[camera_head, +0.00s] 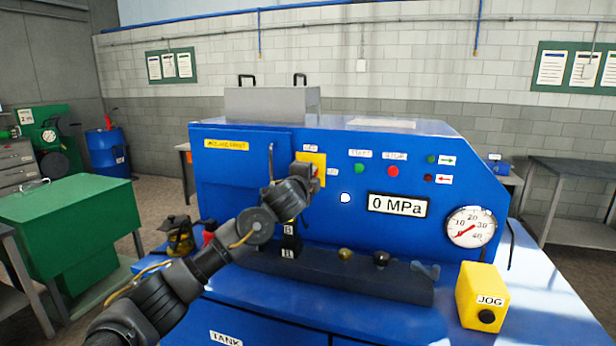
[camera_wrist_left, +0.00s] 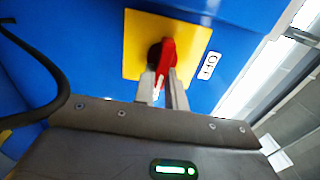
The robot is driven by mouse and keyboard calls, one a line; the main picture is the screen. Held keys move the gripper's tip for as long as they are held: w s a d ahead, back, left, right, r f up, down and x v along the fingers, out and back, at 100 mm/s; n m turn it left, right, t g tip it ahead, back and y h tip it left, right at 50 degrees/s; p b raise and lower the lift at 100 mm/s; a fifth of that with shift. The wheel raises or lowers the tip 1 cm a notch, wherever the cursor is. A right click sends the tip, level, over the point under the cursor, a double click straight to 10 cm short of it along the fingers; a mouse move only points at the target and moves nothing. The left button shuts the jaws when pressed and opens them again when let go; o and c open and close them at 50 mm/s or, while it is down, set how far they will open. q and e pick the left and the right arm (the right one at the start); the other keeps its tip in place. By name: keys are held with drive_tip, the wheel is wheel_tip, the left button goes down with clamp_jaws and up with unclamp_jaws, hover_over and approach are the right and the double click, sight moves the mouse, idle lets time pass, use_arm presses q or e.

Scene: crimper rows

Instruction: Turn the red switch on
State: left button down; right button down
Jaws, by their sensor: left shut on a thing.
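The red switch (camera_wrist_left: 167,60) is a rotary handle on a yellow plate (camera_wrist_left: 190,40) on the blue machine front. In the left wrist view the fingers of my left gripper (camera_wrist_left: 163,84) are shut on the red handle, which stands at a slight tilt. In the head view the yellow plate (camera_head: 318,160) shows at the upper middle of the machine, and my left gripper (camera_head: 305,172) reaches it from the lower left, hiding most of the switch. A small label (camera_wrist_left: 209,66) sits beside the plate; I cannot read it surely. My right gripper is not in view.
The blue machine (camera_head: 240,170) carries green and red buttons (camera_head: 393,171), a display reading 0 MPa (camera_head: 398,205) and a dial gauge (camera_head: 471,227). A yellow JOG box (camera_head: 482,295) stands at the front right. A dark bar (camera_head: 350,275) with knobs lies below my left arm.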

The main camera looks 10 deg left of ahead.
use_arm(q)
drive_tip(key=c, duration=1.4)
unclamp_jaws()
drive_tip(key=shift+c, duration=0.2)
drive_tip(key=s+b, duration=0.3)
drive_tip(key=s, duration=0.7)
drive_tip(key=shift+s+a, duration=0.35)
